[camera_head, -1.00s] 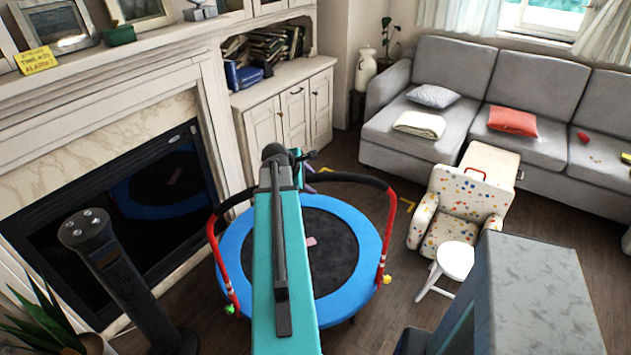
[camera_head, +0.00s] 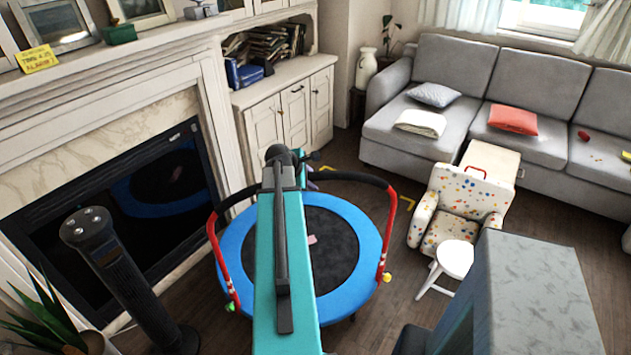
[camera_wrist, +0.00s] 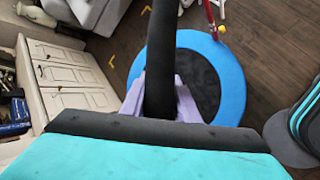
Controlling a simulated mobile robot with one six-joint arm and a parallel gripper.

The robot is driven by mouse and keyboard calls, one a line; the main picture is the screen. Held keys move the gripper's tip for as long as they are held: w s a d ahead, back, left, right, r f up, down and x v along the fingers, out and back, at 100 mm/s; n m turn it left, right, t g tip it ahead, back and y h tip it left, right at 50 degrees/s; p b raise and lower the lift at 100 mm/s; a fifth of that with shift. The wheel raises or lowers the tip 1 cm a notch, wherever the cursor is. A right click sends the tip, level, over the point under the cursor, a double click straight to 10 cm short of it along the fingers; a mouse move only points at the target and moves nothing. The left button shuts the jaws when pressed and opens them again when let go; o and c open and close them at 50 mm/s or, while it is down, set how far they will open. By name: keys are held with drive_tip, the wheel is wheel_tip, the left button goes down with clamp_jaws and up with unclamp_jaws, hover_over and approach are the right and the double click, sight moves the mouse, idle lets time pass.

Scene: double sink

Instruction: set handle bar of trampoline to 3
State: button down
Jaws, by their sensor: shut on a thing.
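The trampoline (camera_head: 362,275) has a blue rim and a black mat and stands on the floor in front of the fireplace. Its handle bar (camera_head: 346,177) has red side posts and a black padded top that arches over the far side of the mat. In the wrist view the black bar (camera_wrist: 160,45) runs up the middle of the picture. My gripper (camera_wrist: 160,85) has purple fingers on both sides of the bar and is shut on it. In the head view my arm hides most of the gripper and the middle of the bar. No height marking is readable.
A dark tower-shaped device (camera_head: 118,275) and a plant (camera_head: 50,320) stand at the left by the fireplace (camera_head: 100,190). A spotted child's armchair (camera_head: 458,205) and a white stool (camera_head: 455,260) stand right of the trampoline. A grey sofa (camera_head: 545,140) lines the back right.

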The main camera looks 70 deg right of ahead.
wheel_tip(320, 180, up, 7)
drive_tip(key=p, duration=0.3)
drive_tip(key=shift+d+f, duration=0.15)
drive_tip(key=shift+f, duration=0.05)
drive_tip(key=c, duration=1.5)
unclamp_jaws()
drive_tip(key=shift+o, duration=0.6)
drive_tip(key=shift+r, duration=0.1)
drive_tip(key=shift+a, duration=0.2)
drive_tip(key=shift+w+a+r, duration=0.1)
drive_tip(key=shift+a+r, duration=0.1)
drive_tip(key=b+v, duration=0.3)
drive_tip(key=v, duration=1)
